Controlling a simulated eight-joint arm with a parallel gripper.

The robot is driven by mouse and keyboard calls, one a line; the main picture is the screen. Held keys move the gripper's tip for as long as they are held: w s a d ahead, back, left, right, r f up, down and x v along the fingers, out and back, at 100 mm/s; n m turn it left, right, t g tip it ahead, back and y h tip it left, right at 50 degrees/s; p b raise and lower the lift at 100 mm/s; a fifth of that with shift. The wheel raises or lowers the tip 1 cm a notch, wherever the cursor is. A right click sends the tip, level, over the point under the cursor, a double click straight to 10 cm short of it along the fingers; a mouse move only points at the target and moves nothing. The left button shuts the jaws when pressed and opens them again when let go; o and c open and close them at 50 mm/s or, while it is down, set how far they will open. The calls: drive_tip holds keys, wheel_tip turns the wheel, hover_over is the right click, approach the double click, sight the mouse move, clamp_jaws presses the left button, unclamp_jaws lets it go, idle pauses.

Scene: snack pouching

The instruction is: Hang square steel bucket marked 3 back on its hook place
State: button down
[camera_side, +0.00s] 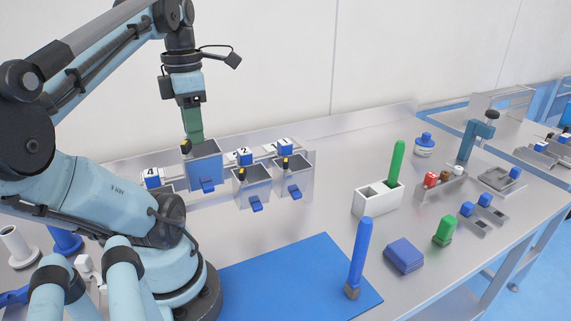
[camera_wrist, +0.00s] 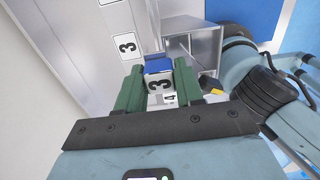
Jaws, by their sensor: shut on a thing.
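My gripper (camera_side: 193,138) has green fingers pointing down and is shut on the rim area of a square bucket (camera_side: 206,165), which hangs upright below it with a blue tab on its front. The held bucket sits higher than its neighbours, in the gap between the blocks marked 4 (camera_side: 152,178) and 2 (camera_side: 244,156). In the wrist view, a white label marked 3 (camera_wrist: 185,82) shows between the fingers (camera_wrist: 158,78), and a plate marked 3 (camera_wrist: 126,45) shows on the surface beyond. The bucket hides its hook place; I cannot tell whether they touch.
Two steel buckets (camera_side: 253,187) (camera_side: 296,178) hang to the right, close to the held one. A block marked 1 (camera_side: 285,146) is above the far one. A blue mat (camera_side: 290,275) lies in front. A white holder (camera_side: 376,198) and blue box (camera_side: 404,255) stand right.

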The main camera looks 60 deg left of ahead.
drive_tip(key=shift+f, duration=0.1)
drive_tip(key=shift+f, duration=3.85)
drive_tip(key=c, duration=0.6)
unclamp_jaws()
drive_tip(key=shift+c, duration=0.2)
wheel_tip(320, 180, up, 12)
drive_tip(key=shift+r, duration=0.1)
